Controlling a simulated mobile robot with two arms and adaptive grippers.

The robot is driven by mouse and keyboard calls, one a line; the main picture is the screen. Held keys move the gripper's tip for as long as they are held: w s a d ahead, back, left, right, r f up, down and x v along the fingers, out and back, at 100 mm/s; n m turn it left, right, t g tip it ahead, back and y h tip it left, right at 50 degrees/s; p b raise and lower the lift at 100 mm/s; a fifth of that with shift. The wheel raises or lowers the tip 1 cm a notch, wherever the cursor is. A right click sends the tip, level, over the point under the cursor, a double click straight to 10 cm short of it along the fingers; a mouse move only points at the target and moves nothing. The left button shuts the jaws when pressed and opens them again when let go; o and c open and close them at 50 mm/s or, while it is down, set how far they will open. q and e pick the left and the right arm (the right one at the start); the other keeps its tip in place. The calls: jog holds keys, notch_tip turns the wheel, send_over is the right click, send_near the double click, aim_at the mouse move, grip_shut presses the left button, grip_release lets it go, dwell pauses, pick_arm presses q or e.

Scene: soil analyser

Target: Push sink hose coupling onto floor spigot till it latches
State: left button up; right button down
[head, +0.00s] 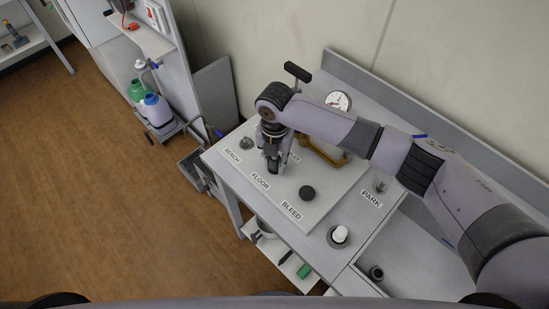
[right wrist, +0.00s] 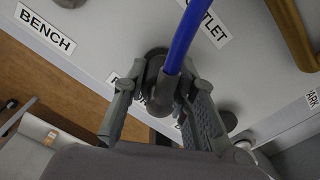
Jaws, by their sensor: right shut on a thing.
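My right gripper (head: 272,162) points down at the panel by the FLOOR label (head: 260,181). In the right wrist view its two grey fingers (right wrist: 168,112) are shut on the dark grey hose coupling (right wrist: 166,88). The blue hose (right wrist: 185,38) runs from the coupling to the top of that view. In the head view the coupling (head: 273,168) shows as a dark piece between the fingers. The floor spigot is hidden behind gripper and coupling, so I cannot tell whether the coupling is seated or latched. My left gripper is out of view.
A spigot (head: 246,143) stands by the BENCH label and a dark round knob (head: 307,192) by BLEED. A brass pipe (head: 323,151) and a gauge (head: 339,101) are behind. The PARK post (head: 380,186) is to the right.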

jog(key=shift+f, duration=0.25)
jog(key=c, duration=1.2)
grip_release()
jog(key=shift+r, duration=0.15)
notch_tip(320, 180, up, 12)
jog(key=shift+f, duration=0.1)
